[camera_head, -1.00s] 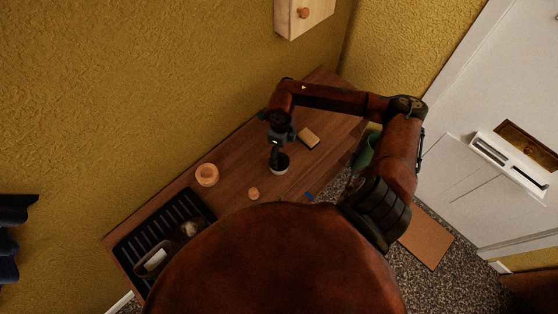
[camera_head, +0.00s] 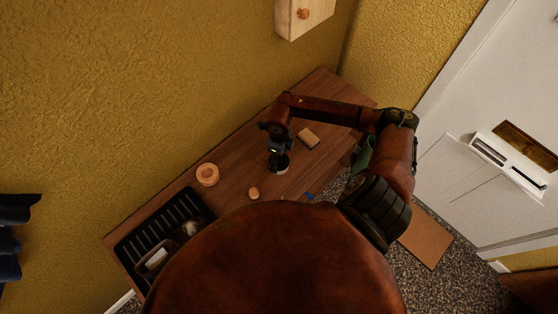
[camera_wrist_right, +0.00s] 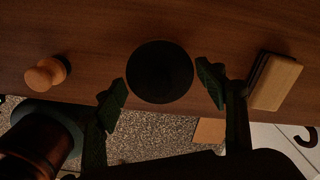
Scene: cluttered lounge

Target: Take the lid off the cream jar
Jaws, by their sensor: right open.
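The cream jar (camera_head: 282,171) stands on the wooden table, a pale body under a black round lid (camera_wrist_right: 160,72). In the right wrist view the lid is a dark disc seen from above, and it hides the jar body. My right gripper (camera_head: 278,158) is over the jar, pointing down. In the wrist view its two fingers (camera_wrist_right: 163,78) are apart, one on each side of the lid, with small gaps showing. Whether the fingertips are level with the lid I cannot tell. My left gripper is in neither view.
On the table (camera_head: 235,160) are a round wooden dish (camera_head: 207,174), a small wooden knob-like piece (camera_head: 253,193), a tan block (camera_head: 308,138) and a blue item (camera_head: 309,196). A black slatted tray (camera_head: 131,246) holds things at the left end. The wall is close behind.

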